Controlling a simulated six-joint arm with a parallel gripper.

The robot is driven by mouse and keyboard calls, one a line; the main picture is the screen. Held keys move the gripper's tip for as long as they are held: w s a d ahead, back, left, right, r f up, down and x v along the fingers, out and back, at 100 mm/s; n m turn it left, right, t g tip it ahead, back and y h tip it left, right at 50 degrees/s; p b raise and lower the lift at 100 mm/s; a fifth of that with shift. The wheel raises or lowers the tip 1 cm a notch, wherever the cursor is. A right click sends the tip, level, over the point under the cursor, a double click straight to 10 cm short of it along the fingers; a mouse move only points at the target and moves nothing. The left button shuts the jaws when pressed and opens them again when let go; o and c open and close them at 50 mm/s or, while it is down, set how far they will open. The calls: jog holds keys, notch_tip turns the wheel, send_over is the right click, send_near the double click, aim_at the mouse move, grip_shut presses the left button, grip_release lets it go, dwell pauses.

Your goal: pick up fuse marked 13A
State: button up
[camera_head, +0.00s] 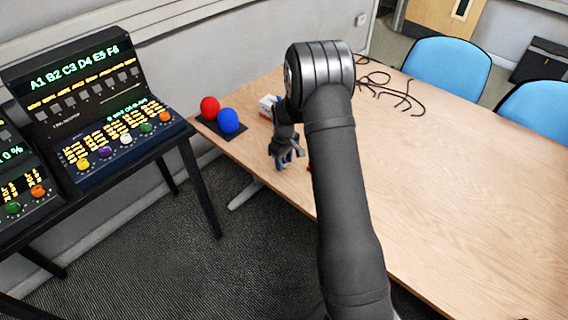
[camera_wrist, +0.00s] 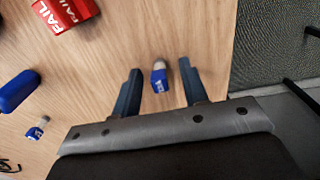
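My gripper (camera_wrist: 158,75) is open, its two blue-grey fingers spread in the wrist view. A small blue fuse-like piece with a pale end (camera_wrist: 159,77) lies on the table between the fingertips, with a gap on both sides. A second similar blue and white piece (camera_wrist: 37,129) lies at the lower left of the wrist view. Both carry small pale markings that I cannot read, so I cannot tell which is 13A. In the head view my gripper (camera_head: 286,158) is low near the table's left edge, and I cannot make out the fuses there.
A red block marked FAIL (camera_wrist: 66,12) and a blue object (camera_wrist: 17,92) lie at left in the wrist view. A red ball (camera_head: 209,108) and a blue ball (camera_head: 229,121) sit near the table's corner. Black cables (camera_head: 395,92) lie farther back. The table edge is close.

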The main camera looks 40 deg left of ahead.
grip_shut()
jog(key=shift+r, duration=0.1)
